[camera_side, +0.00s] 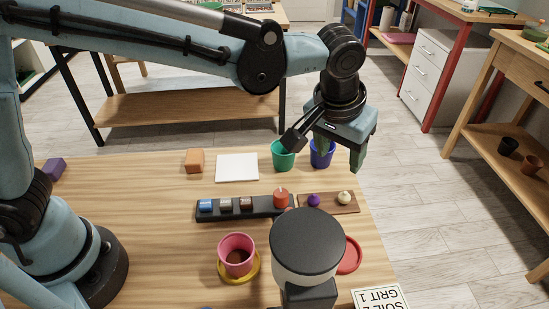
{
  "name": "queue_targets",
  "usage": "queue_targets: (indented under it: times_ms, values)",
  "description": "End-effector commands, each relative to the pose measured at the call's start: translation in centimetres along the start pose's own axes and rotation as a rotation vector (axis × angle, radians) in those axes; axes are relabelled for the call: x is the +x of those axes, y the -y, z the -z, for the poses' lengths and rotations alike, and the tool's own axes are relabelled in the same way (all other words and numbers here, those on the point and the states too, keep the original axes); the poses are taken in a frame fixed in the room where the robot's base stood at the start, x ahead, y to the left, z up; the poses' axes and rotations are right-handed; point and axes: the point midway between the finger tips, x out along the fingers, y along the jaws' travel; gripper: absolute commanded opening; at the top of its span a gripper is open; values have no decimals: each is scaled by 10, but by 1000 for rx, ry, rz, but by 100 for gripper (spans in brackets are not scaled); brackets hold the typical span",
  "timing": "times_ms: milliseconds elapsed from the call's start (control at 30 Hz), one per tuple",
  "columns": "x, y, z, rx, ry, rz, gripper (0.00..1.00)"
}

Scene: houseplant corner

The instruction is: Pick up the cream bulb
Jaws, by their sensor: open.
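The cream bulb (345,197) sits on the right part of a small brown board (330,206). A purple bulb (313,200) sits to its left on the same board. My gripper (338,158) is open and points down. It hangs in the air above and behind the board in the picture, near the blue pot, clear of the cream bulb. One finger shows plainly at the right; the other is partly lost against the pots. I see nothing held between the fingers.
A green pot (282,158) and a blue pot (318,161) stand behind the board. A dark tray (265,211) with small blocks and an orange-red item (281,198) adjoins its left. A dark-topped round object (306,242) stands in front, partly covering a red saucer (352,257). A pink pot (236,245) is front left.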

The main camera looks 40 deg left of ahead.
Motion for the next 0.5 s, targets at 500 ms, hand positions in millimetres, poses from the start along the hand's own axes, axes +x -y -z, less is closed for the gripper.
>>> queue_targets:
  times_ms: [500]
  values:
    - [62, -14, -2, -2, 10, 9, 57]
